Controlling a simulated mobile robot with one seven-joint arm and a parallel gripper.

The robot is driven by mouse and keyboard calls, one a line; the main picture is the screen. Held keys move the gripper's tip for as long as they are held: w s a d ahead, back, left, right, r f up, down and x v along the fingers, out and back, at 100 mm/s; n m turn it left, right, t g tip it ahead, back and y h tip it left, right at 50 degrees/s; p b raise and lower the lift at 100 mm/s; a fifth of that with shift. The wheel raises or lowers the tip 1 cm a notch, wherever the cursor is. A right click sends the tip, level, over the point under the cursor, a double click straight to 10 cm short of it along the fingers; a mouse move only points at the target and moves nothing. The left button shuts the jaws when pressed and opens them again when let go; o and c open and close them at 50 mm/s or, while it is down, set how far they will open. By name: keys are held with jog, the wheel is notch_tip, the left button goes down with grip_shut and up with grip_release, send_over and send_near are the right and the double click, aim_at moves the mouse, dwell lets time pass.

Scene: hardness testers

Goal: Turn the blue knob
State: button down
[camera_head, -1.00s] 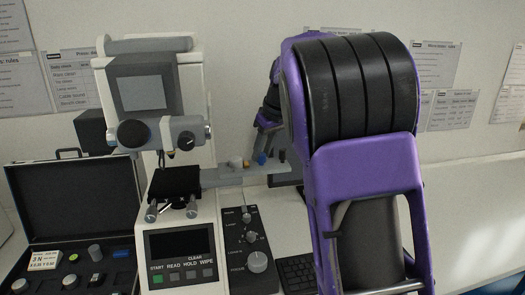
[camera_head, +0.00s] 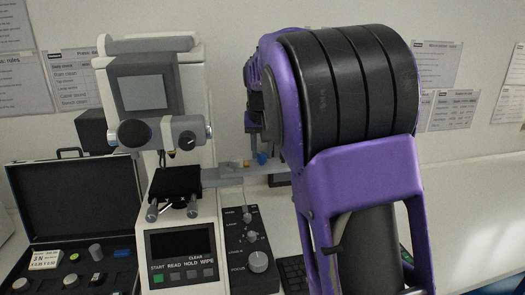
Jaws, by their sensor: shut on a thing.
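The blue knob (camera_head: 262,159) sits near the right end of the grey horizontal arm (camera_head: 225,173) that reaches right from the hardness tester (camera_head: 140,80). My gripper (camera_head: 259,154) points down from above and is shut on the blue knob. My large purple and black arm fills the right of the view and hides part of the gripper and what lies behind it. The fingertips are small and dark, so their exact contact is hard to see.
A small yellow part (camera_head: 246,163) is left of the blue knob on the same arm. A dark control box (camera_head: 246,245) with grey knobs stands beside the tester. An open black case (camera_head: 75,225) is at left. White bench (camera_head: 465,215) is clear at right.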

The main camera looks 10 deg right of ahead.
aim_at(260, 154)
jog(key=m+h, duration=0.1)
jog(key=m, duration=0.3)
jog(key=shift+w+a+m+g+h, duration=0.1)
jog(key=shift+a+m+g+h, duration=0.05)
jog(key=shift+m+g+h, duration=0.55)
jog(key=shift+m, duration=0.8)
jog(key=shift+m+g+h, duration=0.3)
jog(key=shift+m, duration=0.8)
jog(key=c, duration=0.6)
grip_release()
notch_tip(260, 154, up, 10)
